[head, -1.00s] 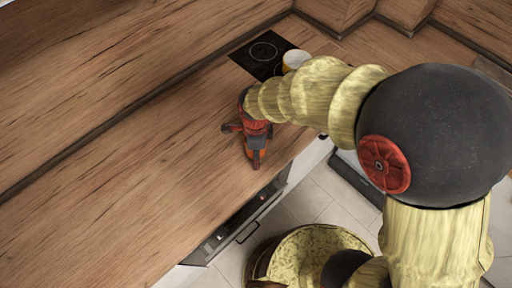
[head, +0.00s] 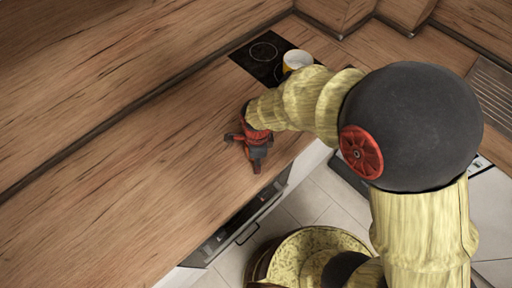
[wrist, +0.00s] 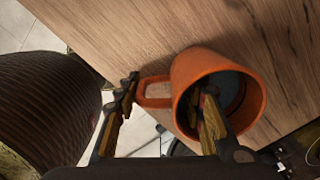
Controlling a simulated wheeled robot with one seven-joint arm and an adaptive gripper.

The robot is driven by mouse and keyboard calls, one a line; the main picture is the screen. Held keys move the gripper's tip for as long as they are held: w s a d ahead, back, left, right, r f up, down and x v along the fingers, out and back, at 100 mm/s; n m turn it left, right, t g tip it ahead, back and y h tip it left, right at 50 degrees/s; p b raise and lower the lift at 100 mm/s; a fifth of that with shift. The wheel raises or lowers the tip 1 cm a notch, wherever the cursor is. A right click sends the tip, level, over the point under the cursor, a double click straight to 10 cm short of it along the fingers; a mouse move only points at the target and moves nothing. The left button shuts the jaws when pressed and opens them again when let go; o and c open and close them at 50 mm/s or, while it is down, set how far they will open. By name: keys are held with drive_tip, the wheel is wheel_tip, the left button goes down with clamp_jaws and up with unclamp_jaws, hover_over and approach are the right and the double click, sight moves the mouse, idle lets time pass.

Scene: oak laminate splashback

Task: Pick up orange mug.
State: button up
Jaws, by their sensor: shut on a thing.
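The orange mug (wrist: 190,75) shows in the wrist view with its mouth toward the camera and its handle on the left. My gripper (wrist: 170,90) straddles the mug's handle-side wall. One finger is inside the mug and the other is outside by the handle. It is shut on the mug. In the head view my gripper (head: 247,152) is over the front part of the counter, and I cannot make out the mug clearly there. I cannot tell whether the mug's base touches the counter.
The wooden counter (head: 130,170) is clear to the left. A white and yellow cup (head: 297,61) stands by the black hob (head: 262,53) behind my arm. The counter's front edge is close to my gripper, with an appliance front (head: 245,218) and tiled floor (head: 320,195) below.

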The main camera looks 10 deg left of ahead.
drive_tip(key=shift+s, duration=0.1)
drive_tip(key=c, duration=0.6)
drive_tip(key=shift+f, duration=0.1)
clamp_jaws()
drive_tip(key=shift+r, duration=0.25)
